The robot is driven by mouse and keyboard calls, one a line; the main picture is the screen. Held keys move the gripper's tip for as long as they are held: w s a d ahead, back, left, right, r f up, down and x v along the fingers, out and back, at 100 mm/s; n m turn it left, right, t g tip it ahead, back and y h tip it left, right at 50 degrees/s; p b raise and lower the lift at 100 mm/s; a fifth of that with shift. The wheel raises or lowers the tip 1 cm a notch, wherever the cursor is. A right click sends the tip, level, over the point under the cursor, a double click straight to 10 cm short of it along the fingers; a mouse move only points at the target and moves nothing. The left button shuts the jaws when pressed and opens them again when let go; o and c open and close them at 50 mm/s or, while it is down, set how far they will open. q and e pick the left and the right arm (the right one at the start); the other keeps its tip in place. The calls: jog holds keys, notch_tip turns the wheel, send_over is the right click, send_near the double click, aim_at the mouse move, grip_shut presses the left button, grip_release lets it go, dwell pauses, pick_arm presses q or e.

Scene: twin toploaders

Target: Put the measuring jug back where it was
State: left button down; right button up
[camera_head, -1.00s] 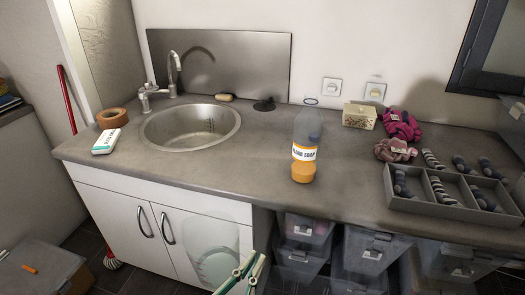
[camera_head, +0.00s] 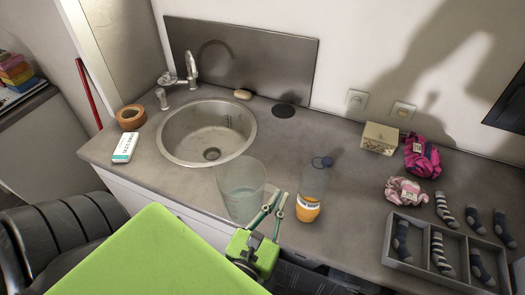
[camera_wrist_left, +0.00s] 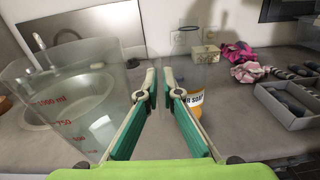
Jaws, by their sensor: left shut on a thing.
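The measuring jug (camera_head: 241,188) is clear, with red markings that show in the left wrist view (camera_wrist_left: 62,112). It appears upright at the counter's front, between the sink and the soap bottle. I cannot tell whether it touches the counter. My left gripper (camera_head: 278,203) is at the jug's right side and shut on it; the gripped part is hard to make out. In the left wrist view, my fingers (camera_wrist_left: 155,85) run up the middle with the jug to their left. My right gripper is not in view.
The soap bottle (camera_head: 311,190) stands close right of my left gripper. The sink (camera_head: 207,132) is behind the jug. A sock tray (camera_head: 404,264), pink bundles (camera_head: 422,157) and a small box (camera_head: 379,138) are at the right. Tape (camera_head: 130,117) and a white packet (camera_head: 125,147) lie left.

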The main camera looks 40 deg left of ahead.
pick_arm(q)
jog(key=shift+w+a+r, duration=0.15)
jog(key=shift+w+r, duration=0.25)
jog(key=shift+r, duration=0.15)
jog(key=w+a+f+b, duration=0.1)
jog(key=w+f+b, duration=0.1)
jog(key=w+f, duration=0.2)
jog(key=w+a+f+b, duration=0.2)
jog(key=w+f+b, duration=0.1)
jog(key=w+f, duration=0.1)
jog(key=w+a+f+b, duration=0.2)
jog(key=w+f+b, duration=0.1)
jog(key=w+f, duration=0.1)
jog(key=shift+w+a+f, duration=0.15)
jog(key=shift+w+f, duration=0.05)
jog(key=shift+f, duration=0.35)
jog(key=shift+r, duration=0.15)
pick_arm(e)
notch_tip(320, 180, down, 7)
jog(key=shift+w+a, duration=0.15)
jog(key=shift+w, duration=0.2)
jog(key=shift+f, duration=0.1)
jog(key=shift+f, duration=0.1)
